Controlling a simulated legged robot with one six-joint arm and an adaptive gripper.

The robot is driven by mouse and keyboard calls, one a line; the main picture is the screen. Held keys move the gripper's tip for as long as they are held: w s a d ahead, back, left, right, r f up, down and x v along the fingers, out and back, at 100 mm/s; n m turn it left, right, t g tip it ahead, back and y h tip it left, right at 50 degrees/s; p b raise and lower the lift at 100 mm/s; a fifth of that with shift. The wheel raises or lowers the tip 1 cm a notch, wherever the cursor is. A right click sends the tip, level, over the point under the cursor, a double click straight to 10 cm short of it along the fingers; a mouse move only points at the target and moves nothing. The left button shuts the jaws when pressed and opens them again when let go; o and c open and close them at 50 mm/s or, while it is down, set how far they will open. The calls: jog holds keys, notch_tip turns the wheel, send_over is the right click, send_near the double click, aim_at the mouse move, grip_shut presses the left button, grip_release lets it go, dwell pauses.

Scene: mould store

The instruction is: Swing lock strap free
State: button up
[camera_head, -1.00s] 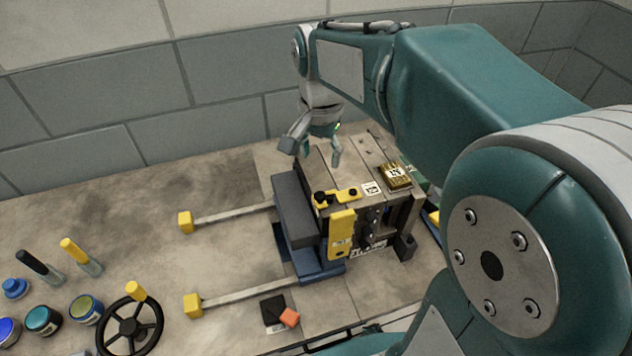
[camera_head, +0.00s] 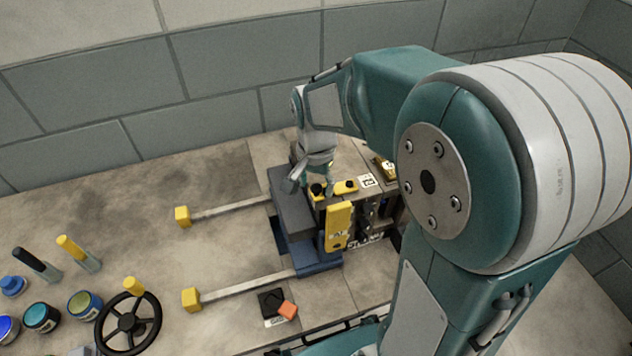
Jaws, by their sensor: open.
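The lock strap appears to be the yellow bar (camera_head: 345,187) with a black knob (camera_head: 317,190), lying across the top of the mould block. A larger yellow plate (camera_head: 338,226) hangs on the block's front face. The mould has a dark grey half (camera_head: 292,203) on the left and a steel half on the right. My gripper (camera_head: 309,190) is open, pointing down just above the top near the black knob. Whether its fingers touch the knob or strap I cannot tell. My arm hides the right part of the mould.
Two rails with yellow end blocks (camera_head: 183,216) (camera_head: 192,299) reach left from the mould. A handwheel (camera_head: 128,323), jars (camera_head: 42,318) and two yellow- and black-handled tools stand at the left. The wall is behind.

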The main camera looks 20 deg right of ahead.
grip_shut()
jog(key=shift+w, duration=0.1)
jog(key=m, duration=0.1)
jog(key=w+m, duration=0.2)
jog(key=m, duration=0.1)
jog(key=shift+w+d, duration=0.25)
jog(key=m, duration=0.1)
jog(key=w+d+m, duration=0.1)
jog(key=m, duration=0.1)
jog(key=w+m, duration=0.1)
jog(key=shift+w+d+m, duration=0.25)
jog(key=shift+d+m, duration=0.1)
jog(key=shift+m, duration=0.05)
jog(key=m, duration=0.1)
jog(key=w+d+m, duration=0.1)
jog(key=m, duration=0.1)
jog(key=d+m, duration=0.1)
jog(key=shift+w+d, duration=0.2)
jog(key=shift+w, duration=0.1)
jog(key=shift+w+d+m, duration=0.15)
jog(key=shift+d+m, duration=0.6)
jog(key=shift+m, duration=0.55)
jog(key=shift+w+d+m, duration=0.15)
jog(key=shift+d+m, duration=0.55)
jog(key=shift+m, duration=0.6)
